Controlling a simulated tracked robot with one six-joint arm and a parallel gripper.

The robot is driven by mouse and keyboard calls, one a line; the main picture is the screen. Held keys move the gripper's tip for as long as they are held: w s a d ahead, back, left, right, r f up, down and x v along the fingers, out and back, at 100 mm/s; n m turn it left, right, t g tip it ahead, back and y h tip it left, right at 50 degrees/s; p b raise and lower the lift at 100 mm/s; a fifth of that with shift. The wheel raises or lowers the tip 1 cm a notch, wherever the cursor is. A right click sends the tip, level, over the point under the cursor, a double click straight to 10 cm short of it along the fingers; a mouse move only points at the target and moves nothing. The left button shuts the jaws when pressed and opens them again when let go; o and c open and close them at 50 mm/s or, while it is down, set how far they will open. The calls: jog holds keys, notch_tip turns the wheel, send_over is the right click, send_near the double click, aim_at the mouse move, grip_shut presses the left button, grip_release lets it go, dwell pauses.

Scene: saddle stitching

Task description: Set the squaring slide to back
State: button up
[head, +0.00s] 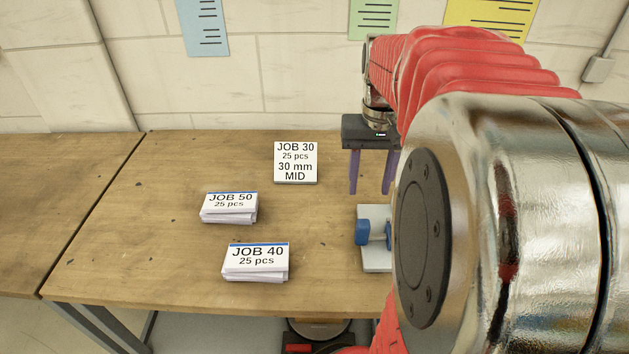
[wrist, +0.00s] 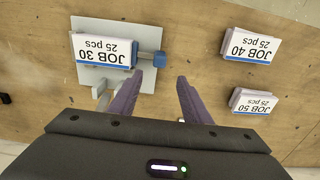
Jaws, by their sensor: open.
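A grey plate fixture (head: 376,264) stands on the bench and is partly hidden behind my arm in the head view. A blue block (head: 362,232), which looks like the squaring slide, sits at its left side. In the wrist view the blue block (wrist: 150,58) is at the right of the plate (wrist: 92,24), beside a JOB 30 stack (wrist: 100,48) lying on it. My gripper (head: 371,190) is open, empty and pointing down, above the bench beyond the blue block. In the wrist view its fingertips (wrist: 171,77) are near the block, apparently not touching it. The slide's setting cannot be read.
A JOB 50 stack (head: 229,207) and a JOB 40 stack (head: 256,261) lie left of the fixture. A card (head: 296,162) reading JOB 30, 30 mm, MID stands behind them. The wall is at the back. The left part of the bench (head: 130,240) is clear.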

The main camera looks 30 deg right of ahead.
aim_at(363, 222)
notch_tip(363, 222, down, 14)
jog(key=shift+r, duration=0.1)
dwell(0.7)
jog(key=shift+c, duration=0.5)
grip_shut()
